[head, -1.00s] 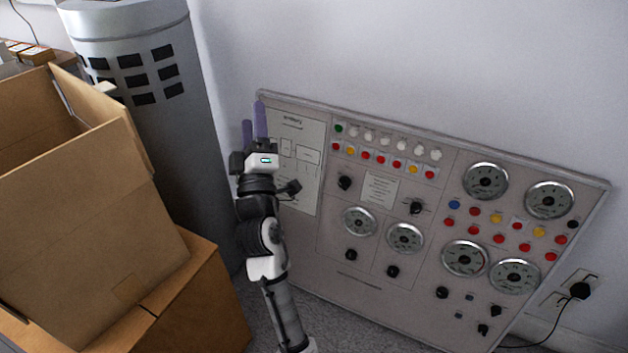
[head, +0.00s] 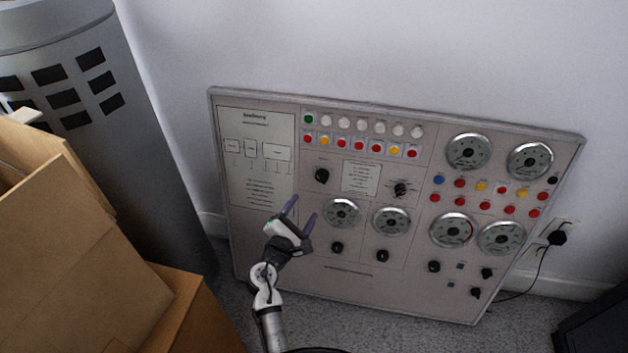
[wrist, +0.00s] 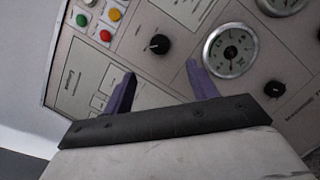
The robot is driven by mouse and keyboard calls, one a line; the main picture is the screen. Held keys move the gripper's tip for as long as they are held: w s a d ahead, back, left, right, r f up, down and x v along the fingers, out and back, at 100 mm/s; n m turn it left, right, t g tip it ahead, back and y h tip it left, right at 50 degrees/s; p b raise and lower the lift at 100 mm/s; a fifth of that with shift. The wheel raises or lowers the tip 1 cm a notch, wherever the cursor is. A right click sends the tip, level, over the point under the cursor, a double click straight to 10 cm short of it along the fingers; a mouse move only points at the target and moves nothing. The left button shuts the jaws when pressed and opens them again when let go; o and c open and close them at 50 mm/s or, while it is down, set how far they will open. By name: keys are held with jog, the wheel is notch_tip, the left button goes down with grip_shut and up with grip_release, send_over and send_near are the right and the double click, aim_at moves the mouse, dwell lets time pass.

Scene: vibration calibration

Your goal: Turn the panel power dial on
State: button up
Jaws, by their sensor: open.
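The grey control panel (head: 345,272) leans against the wall and carries several black knobs. One black dial (head: 322,175) sits in the upper left section under the row of buttons; it also shows in the wrist view (wrist: 159,44), ahead of and between my fingers. Another dial (head: 400,189) is right of the small label. Lower knobs sit below the gauges (head: 337,247) and (head: 382,255). I cannot tell which is the power dial. My gripper (head: 301,212) is open and empty, with purple fingers, in front of the panel, below and left of the upper left dial.
Open cardboard boxes (head: 60,250) and a grey cylinder (head: 120,160) stand at the left. A plug (head: 557,238) with a cord is in the wall at the right. A dark object (head: 597,325) is at the lower right. The space before the panel is clear.

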aim_at(320, 180)
jog(key=x, duration=1.2)
jog(key=c, duration=1)
